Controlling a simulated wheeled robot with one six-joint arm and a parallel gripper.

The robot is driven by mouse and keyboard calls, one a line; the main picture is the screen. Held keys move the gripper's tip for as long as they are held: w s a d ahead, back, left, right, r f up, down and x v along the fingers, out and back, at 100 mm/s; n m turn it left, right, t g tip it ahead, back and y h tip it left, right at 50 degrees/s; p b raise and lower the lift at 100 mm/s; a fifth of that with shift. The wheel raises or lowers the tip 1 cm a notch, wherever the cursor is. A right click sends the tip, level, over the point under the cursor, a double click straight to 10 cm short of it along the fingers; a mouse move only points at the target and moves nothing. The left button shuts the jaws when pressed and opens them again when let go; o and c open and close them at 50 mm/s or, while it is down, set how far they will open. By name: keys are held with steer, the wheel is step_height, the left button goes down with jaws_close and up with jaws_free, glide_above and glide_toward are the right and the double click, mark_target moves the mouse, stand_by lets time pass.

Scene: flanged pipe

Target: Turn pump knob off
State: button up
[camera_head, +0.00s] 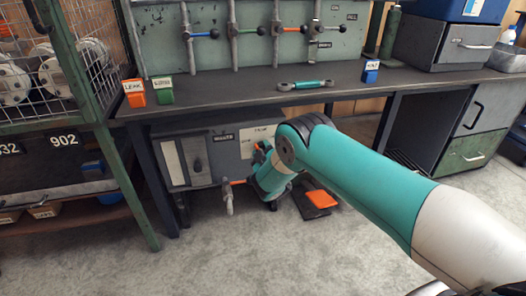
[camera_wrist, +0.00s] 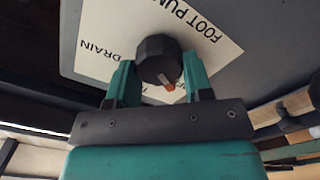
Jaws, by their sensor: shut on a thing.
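The pump knob (camera_wrist: 157,60) is round and black with a red pointer mark, on a white label plate (camera_wrist: 100,25) in the wrist view. The plate reads "FOOT PU…" to the upper right and "DRAIN" to the left; lettering below is mostly hidden. The red mark faces down and slightly right in the picture. My gripper (camera_wrist: 158,68) is shut on the knob, one teal finger on each side. In the head view my arm reaches the grey panel (camera_head: 225,160) under the bench, and the knob is hidden behind my wrist.
An orange-handled tap (camera_head: 228,195) sticks out left of my wrist. An orange and black pedal (camera_head: 318,201) lies on the floor to the right. A table leg stands left.

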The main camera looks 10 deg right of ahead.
steer(key=o, duration=0.9)
steer(key=s+p, duration=1.7)
steer(key=p, duration=0.3)
steer(key=shift+s+p, duration=0.25)
steer(key=shift+p, duration=0.05)
steer(key=shift+f, duration=0.1)
